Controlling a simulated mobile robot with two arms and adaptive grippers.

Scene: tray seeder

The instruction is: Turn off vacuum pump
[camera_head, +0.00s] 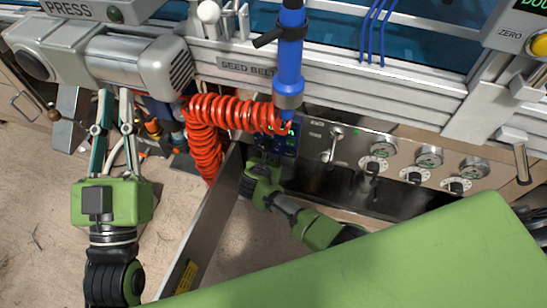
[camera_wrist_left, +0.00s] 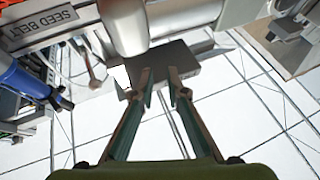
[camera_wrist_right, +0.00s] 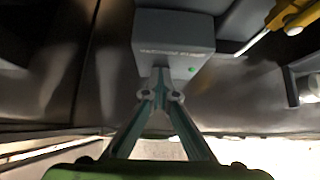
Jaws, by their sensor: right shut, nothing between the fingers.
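The right gripper's fingers are together and empty, tips at the box's lower edge; contact cannot be told. In the head view its green body (camera_head: 262,178) sits below the coiled red hose, near the left end of the control panel (camera_head: 400,196). My left gripper (camera_head: 116,98) is open and empty, below a grey motor (camera_head: 130,62); it also shows in the left wrist view (camera_wrist_left: 159,78).
The panel carries a toggle switch (camera_head: 335,136) and several round dials (camera_head: 428,156). The coiled red hose (camera_head: 207,150) and a blue cylinder (camera_head: 290,50) hang close to my right gripper. A metal rail (camera_head: 200,235) lies between the arms.

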